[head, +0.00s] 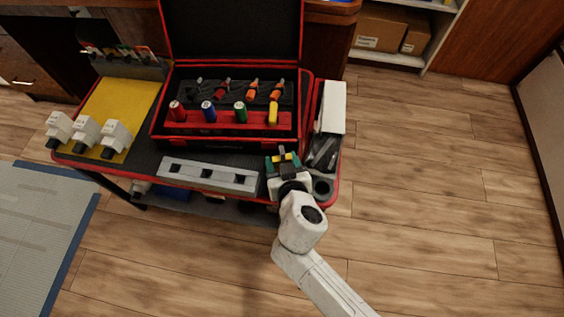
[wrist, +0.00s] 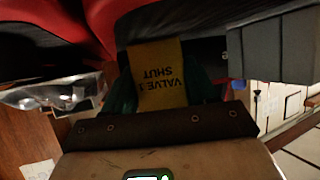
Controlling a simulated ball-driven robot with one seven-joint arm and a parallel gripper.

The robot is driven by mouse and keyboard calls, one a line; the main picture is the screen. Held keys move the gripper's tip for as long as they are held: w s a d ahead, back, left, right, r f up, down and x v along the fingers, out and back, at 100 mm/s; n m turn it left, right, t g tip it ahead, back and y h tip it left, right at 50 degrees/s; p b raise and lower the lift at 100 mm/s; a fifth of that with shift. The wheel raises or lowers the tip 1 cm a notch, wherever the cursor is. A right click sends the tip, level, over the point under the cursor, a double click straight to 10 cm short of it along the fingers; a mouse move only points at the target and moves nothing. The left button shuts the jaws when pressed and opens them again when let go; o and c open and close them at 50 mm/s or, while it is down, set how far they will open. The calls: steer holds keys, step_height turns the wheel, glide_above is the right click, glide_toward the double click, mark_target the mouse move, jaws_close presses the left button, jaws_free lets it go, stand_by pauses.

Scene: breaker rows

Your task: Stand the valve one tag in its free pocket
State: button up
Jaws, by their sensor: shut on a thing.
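My gripper (head: 283,161) is shut on a yellow tag at the front right of the cart top. The tag (wrist: 160,75) reads "VALVE 1 SHUT", upside down in the wrist view, between my green fingertips. In the head view only a small yellow part (head: 291,157) of it shows. A grey bar (head: 222,178) with three dark square openings lies left of my gripper. A grey rack (head: 140,66) with several small coloured pieces stands at the back left; its pockets are too small to make out.
An open red-edged case (head: 160,113) with coloured cylinders and handled tools stands behind my gripper. Three white breakers (head: 87,131) sit by a yellow mat (head: 120,100) at left. A white box (head: 331,107) and a tray of metal parts (head: 322,155) are at right. Wooden floor lies open to the right.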

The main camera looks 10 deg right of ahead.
steer(key=shift+f, duration=0.15)
steer(key=o, duration=0.8)
